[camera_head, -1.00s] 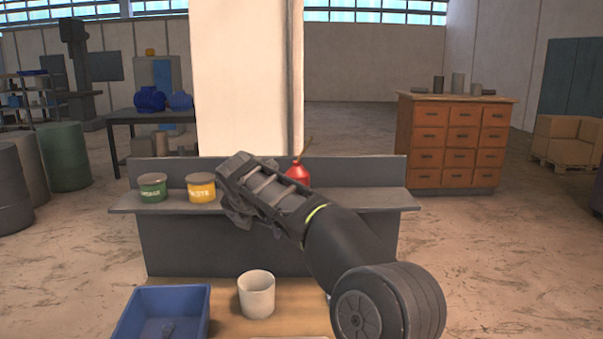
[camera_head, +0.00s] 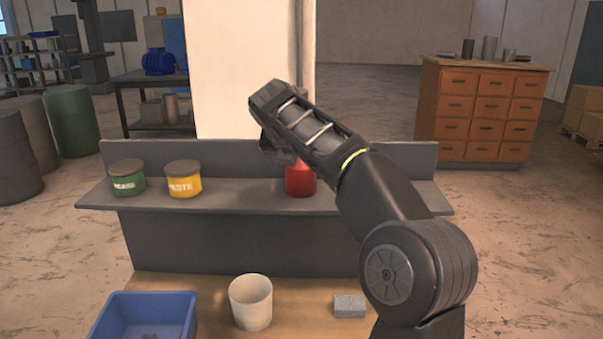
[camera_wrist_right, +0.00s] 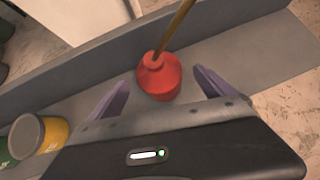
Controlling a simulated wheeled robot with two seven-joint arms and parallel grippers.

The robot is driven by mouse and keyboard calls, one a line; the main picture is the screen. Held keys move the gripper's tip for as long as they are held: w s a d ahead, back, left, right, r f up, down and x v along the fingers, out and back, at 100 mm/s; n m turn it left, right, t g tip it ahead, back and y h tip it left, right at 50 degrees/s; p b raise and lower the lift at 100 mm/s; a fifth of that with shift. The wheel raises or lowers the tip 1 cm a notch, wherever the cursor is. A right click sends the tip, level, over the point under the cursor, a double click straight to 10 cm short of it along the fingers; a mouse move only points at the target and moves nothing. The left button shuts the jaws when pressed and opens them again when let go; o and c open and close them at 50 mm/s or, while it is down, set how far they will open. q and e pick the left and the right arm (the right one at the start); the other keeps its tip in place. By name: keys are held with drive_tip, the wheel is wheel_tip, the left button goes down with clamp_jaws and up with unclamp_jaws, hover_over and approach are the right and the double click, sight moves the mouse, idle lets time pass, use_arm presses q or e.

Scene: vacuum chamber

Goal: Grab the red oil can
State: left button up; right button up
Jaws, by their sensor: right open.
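The red oil can (camera_head: 300,181) stands upright on the grey shelf, partly hidden behind my right arm in the head view. In the right wrist view the red oil can (camera_wrist_right: 159,80) shows its round red body and a thin brownish spout pointing up. My right gripper (camera_wrist_right: 160,92) is open, with one finger on each side of the can; I cannot tell whether either touches it. In the head view my right gripper (camera_head: 268,128) is over the shelf, just up and left of the can. My left gripper is not in view.
A green tin (camera_head: 127,180) and a yellow tin (camera_head: 184,183) stand left on the grey shelf (camera_head: 236,192). Below, a blue bin (camera_head: 190,318), a white cup (camera_head: 251,303) and a grey block (camera_head: 349,305) are on the wooden table (camera_head: 300,275). The shelf's back panel rises behind the can.

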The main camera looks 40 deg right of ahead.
drive_tip(key=shift+x, duration=1.45)
drive_tip(key=shift+r, duration=0.1)
drive_tip(key=p+x, duration=0.2)
drive_tip(key=x, duration=0.2)
drive_tip(key=shift+w+d+f, duration=0.2)
drive_tip(key=shift+f, duration=0.1)
drive_tip(key=shift+w+d+f, duration=0.1)
drive_tip(key=shift+f, duration=0.1)
drive_tip(key=c, duration=1.7)
